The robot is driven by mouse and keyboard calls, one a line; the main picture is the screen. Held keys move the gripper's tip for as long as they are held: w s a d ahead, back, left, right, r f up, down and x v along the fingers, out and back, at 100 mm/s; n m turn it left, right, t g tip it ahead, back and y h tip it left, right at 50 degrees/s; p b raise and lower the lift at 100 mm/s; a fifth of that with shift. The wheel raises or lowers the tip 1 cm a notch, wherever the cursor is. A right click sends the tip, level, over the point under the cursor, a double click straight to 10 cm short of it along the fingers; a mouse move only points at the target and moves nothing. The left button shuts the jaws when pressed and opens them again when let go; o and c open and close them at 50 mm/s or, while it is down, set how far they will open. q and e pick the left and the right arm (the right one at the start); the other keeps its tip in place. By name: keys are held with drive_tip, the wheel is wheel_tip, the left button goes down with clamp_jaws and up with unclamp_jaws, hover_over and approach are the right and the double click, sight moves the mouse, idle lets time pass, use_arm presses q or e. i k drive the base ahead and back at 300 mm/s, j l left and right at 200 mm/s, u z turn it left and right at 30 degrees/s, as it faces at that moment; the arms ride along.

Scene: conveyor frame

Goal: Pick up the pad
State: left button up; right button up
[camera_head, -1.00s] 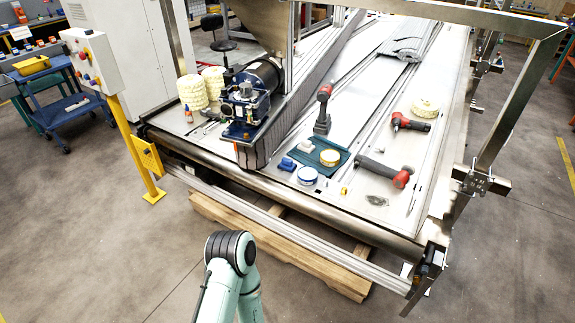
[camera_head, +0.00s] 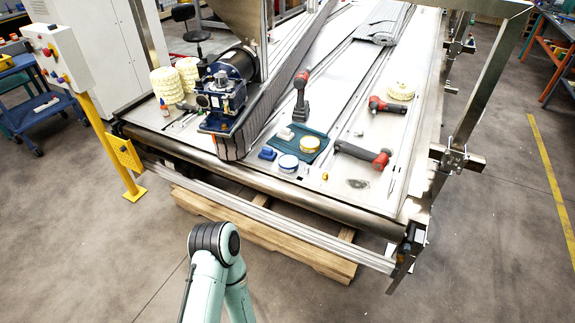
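A round cream-yellow pad (camera_head: 400,91) lies on the conveyor frame at the right, behind a red-and-black angled tool. Two stacks of similar cream pads stand at the frame's left end: a front stack (camera_head: 166,84) and one partly behind it (camera_head: 188,72). The picture does not show which of these the task means. A mint-green arm link of mine rises at the bottom centre, in front of the frame and well short of the pads. Neither gripper shows.
The conveyor frame (camera_head: 225,178) has a metal front edge. On it are a motor unit (camera_head: 225,95), a dark green cloth (camera_head: 310,153) with small items, a red-and-black drill (camera_head: 301,95), an angled tool (camera_head: 385,105) and a grinder (camera_head: 360,153). A yellow post (camera_head: 105,140) stands left.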

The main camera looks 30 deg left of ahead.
sight(267, 153)
drive_tip(key=i+j+z, duration=0.1)
drive_tip(key=j, duration=0.3)
drive_tip(key=i+j, duration=0.2)
drive_tip(key=j, duration=0.2)
drive_tip(key=i+j+z, duration=0.15)
drive_tip(key=j, duration=0.25)
drive_tip(key=i+j+z, duration=0.1)
drive_tip(key=j, duration=0.3)
